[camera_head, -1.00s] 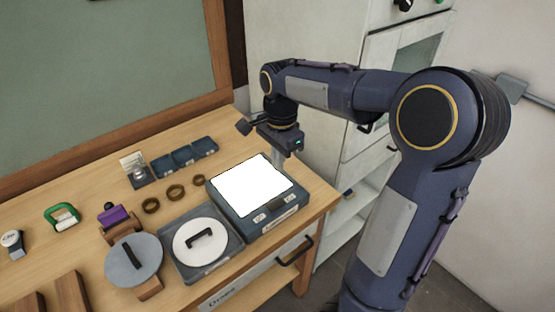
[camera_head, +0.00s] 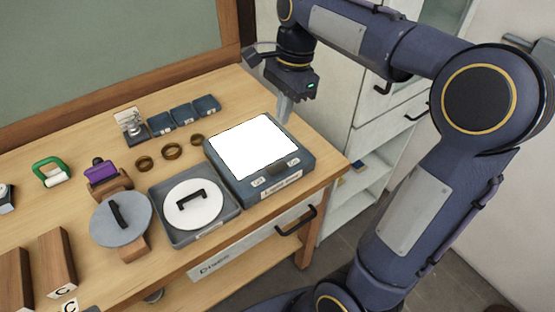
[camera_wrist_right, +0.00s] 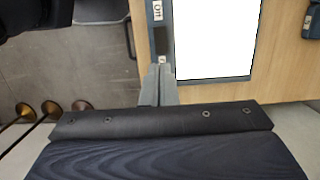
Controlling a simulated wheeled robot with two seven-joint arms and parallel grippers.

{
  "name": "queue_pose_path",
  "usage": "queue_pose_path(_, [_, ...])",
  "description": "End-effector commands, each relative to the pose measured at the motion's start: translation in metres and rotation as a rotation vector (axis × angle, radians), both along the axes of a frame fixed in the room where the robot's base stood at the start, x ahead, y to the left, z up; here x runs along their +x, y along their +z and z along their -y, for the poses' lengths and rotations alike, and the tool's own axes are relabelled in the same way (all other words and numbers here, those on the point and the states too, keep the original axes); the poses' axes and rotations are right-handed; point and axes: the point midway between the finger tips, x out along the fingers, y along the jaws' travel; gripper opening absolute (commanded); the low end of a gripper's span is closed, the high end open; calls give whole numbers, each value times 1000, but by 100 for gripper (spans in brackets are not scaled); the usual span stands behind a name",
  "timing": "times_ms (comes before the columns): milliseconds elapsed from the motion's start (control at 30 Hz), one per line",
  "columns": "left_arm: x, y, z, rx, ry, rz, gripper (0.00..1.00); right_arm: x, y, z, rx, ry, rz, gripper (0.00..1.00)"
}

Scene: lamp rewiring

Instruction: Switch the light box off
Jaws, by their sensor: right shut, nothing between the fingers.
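The light box (camera_head: 224,176) sits on the bench near its right front corner, and its panel (camera_head: 258,147) glows white. On its front strip, a dark rocker switch (camera_head: 278,168) lies between two small labels. In the right wrist view the rocker (camera_wrist_right: 162,39) also shows, beside a label reading "Off" (camera_wrist_right: 157,11). My right gripper (camera_head: 285,118) is shut and empty, pointing down by the box's right back edge in the head view. In the right wrist view its fingertips (camera_wrist_right: 160,72) appear close to the switch strip; contact cannot be told. My left gripper is out of view.
A tray with a white disc (camera_head: 181,226) stands left of the box. Rings, small blue bins (camera_head: 183,115) and a grey disc (camera_head: 121,219) are on the bench. A drawer handle (camera_head: 297,221) juts out in front. A white cabinet stands behind my right arm.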

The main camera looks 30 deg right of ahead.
Motion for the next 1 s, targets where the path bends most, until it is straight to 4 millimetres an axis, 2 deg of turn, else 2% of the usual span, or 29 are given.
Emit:
queue_pose_path(167, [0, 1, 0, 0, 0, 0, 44, 0, -1, 0, -1, -1, 0, 0])
queue_pose_path(333, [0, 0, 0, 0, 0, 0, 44, -1, -15, -2, -1, 0, -3, 0])
queue_pose_path(800, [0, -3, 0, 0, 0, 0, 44, -2, -108, -18, -1, 0, -5, 0])
queue_pose_path(1000, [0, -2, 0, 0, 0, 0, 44, -2, -131, -23, -1, 1, -3, 0])
